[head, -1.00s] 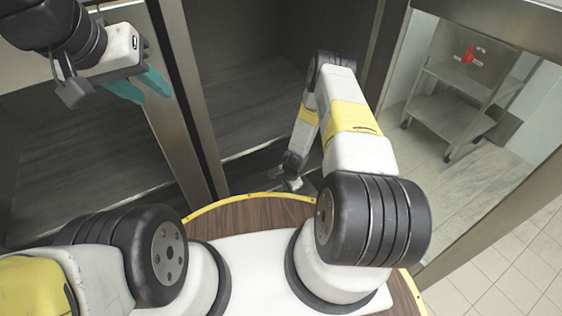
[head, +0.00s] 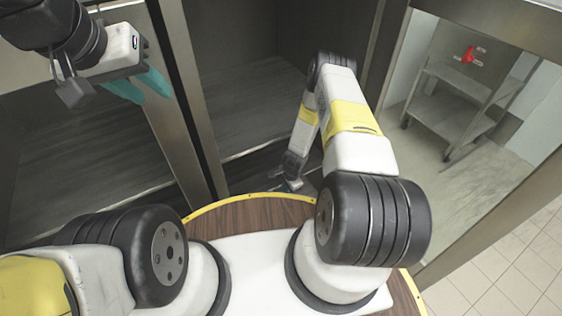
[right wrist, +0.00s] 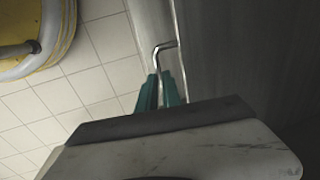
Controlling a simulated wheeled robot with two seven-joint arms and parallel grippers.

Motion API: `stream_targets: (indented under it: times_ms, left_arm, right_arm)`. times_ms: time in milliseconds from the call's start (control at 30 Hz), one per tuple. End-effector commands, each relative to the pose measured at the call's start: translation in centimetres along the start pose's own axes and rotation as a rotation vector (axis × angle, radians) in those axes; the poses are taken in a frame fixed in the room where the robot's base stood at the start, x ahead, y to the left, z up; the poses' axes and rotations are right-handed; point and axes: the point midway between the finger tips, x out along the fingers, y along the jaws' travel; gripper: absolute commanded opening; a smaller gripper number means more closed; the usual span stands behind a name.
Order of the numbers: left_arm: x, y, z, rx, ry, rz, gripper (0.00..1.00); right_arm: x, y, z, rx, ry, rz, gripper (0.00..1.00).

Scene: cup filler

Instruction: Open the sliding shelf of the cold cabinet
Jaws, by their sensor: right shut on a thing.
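The cold cabinet (head: 185,150) stands ahead with dark bays. A grey shelf surface (head: 245,105) shows in the middle bay, its front edge low behind my base. In the right wrist view a bent metal handle (right wrist: 165,46) stands beside a grey panel (right wrist: 240,55). My right gripper (right wrist: 165,82) has its teal fingers shut around the lower part of this handle. In the head view my right gripper (head: 290,182) is low at the cabinet front, small and partly hidden. My left gripper (head: 145,90) is raised at the upper left, teal fingers apart and empty.
A glass-panelled opening at the right shows a metal cart (head: 450,105) with a red item (head: 468,55) on it. Cabinet posts stand close to both arms. Tiled floor (head: 510,270) is clear at the lower right.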

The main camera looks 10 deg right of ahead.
Motion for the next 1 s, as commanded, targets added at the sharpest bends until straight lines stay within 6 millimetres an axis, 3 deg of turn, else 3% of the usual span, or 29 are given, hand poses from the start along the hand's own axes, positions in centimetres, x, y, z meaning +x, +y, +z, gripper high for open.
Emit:
stream_targets:
  times_ms: [667,867,1000]
  left_arm:
    - [0.0,0.0,0.0,0.0,0.0,0.0,0.36]
    - [0.0,0.0,0.0,0.0,0.0,0.0,0.36]
    - [0.0,0.0,0.0,0.0,0.0,0.0,0.36]
  right_arm:
    - [-0.1,0.1,0.0,0.0,-0.001,0.0,0.0]
    - [-0.5,2.4,0.0,0.003,-0.003,0.002,0.0]
    - [-1.2,5.8,0.0,0.005,-0.005,0.004,0.0]
